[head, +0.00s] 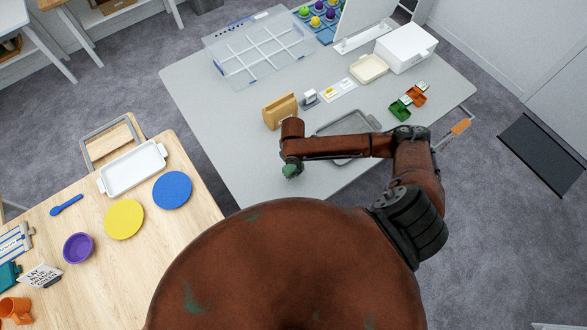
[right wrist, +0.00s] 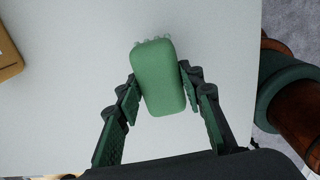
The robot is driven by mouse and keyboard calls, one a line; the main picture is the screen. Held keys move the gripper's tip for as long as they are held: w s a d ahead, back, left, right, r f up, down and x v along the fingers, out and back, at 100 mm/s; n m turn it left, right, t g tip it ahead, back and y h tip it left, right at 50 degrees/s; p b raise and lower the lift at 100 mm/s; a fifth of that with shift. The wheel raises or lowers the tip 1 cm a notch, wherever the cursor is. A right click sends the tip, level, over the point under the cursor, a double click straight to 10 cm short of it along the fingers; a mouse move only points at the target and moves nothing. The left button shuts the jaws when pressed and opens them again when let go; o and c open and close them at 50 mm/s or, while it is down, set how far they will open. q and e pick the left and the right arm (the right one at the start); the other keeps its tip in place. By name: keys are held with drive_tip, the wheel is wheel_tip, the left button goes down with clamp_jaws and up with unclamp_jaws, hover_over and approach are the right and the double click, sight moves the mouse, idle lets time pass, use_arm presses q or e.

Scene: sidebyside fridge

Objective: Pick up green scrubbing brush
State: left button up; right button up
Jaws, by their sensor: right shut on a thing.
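The green scrubbing brush (right wrist: 158,78) is in the middle of the right wrist view, a rounded block with pale bristle tips at its far end. My right gripper (right wrist: 161,90) has a finger on each side of it and is shut on it. In the head view, the brush (head: 290,171) shows as a small green shape below the end of my right arm, over the front part of the grey table. I cannot tell whether it touches the tabletop. My left gripper is not in view.
On the grey table (head: 230,140), a tan holder (head: 280,111) stands close behind my right gripper, and a grey tray (head: 372,123) lies partly under my right arm. Green and orange scoops (head: 400,110) are further right. A wooden table (head: 165,240) with plates is at left.

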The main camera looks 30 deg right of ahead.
drive_tip(key=s+a+r+b, duration=0.3)
drive_tip(key=s+a+r, duration=0.2)
drive_tip(key=a+r, duration=0.4)
drive_tip(key=a, duration=0.3)
drive_tip(key=shift+s+a, duration=0.15)
drive_tip(key=shift+a, duration=0.25)
drive_tip(key=shift+r, duration=0.1)
drive_tip(key=o, duration=0.7)
drive_tip(key=shift+c, duration=0.2)
drive_tip(key=c, duration=0.5)
